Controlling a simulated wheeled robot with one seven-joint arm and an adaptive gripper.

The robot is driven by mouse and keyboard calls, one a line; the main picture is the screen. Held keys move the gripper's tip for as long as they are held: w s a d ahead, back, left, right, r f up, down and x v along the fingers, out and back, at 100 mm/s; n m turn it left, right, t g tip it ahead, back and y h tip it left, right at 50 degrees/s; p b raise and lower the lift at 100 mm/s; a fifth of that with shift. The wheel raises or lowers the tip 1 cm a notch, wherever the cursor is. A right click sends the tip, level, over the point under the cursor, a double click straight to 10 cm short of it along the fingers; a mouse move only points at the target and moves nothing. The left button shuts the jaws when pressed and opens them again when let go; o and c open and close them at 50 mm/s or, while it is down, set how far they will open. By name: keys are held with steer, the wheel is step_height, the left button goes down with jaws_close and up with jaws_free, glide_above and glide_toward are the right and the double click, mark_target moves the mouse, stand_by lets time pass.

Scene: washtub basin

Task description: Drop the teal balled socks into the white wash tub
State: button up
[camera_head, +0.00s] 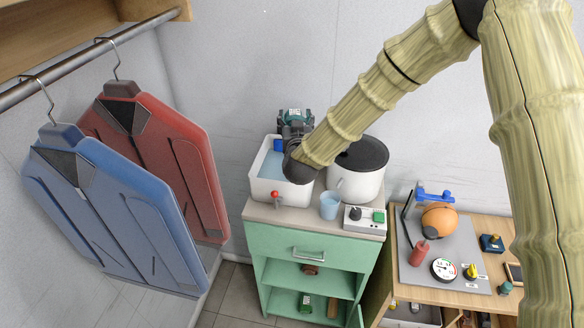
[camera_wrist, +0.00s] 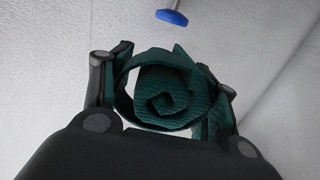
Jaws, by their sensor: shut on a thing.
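The teal balled socks (camera_wrist: 165,92) are a rolled spiral of ribbed cloth between the fingers of my gripper (camera_wrist: 160,85) in the wrist view. My gripper is shut on them. In the head view the socks (camera_head: 291,114) show as a small teal patch at the end of my gripper (camera_head: 295,122), against the wall. The white wash tub (camera_head: 266,189) stands on the green cabinet, with pale blue water inside. My gripper appears above its back right corner; its exact height and depth over the tub are unclear. My wrist hides the tub's right part.
A white pot with a black lid (camera_head: 361,157) stands right of the tub. A light blue cup (camera_head: 329,206) and a control box (camera_head: 365,218) are in front. Blue and red garments (camera_head: 115,205) hang at left. A wooden table (camera_head: 455,308) with several items is at right.

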steer(key=shift+s+a+f+b, duration=0.45)
steer(key=shift+s+a+f, duration=0.3)
steer(key=shift+s+a, duration=0.25)
steer(key=f, duration=0.1)
steer(key=w+f, duration=0.1)
steer(key=f, duration=0.1)
steer(key=shift+d+b, duration=0.2)
steer(key=shift+b, duration=0.15)
steer(key=o, duration=0.9)
steer(key=shift+w+f, duration=0.15)
steer(key=shift+w, duration=0.05)
steer(key=shift+c, duration=0.2)
steer(key=shift+o, duration=1.2)
steer(key=shift+w+d+f, duration=0.1)
steer(key=shift+w+f, duration=0.15)
steer(key=shift+w, duration=0.05)
steer(key=s+d+r, duration=0.1)
steer(key=s, duration=1.1)
steer(key=shift+s, duration=0.25)
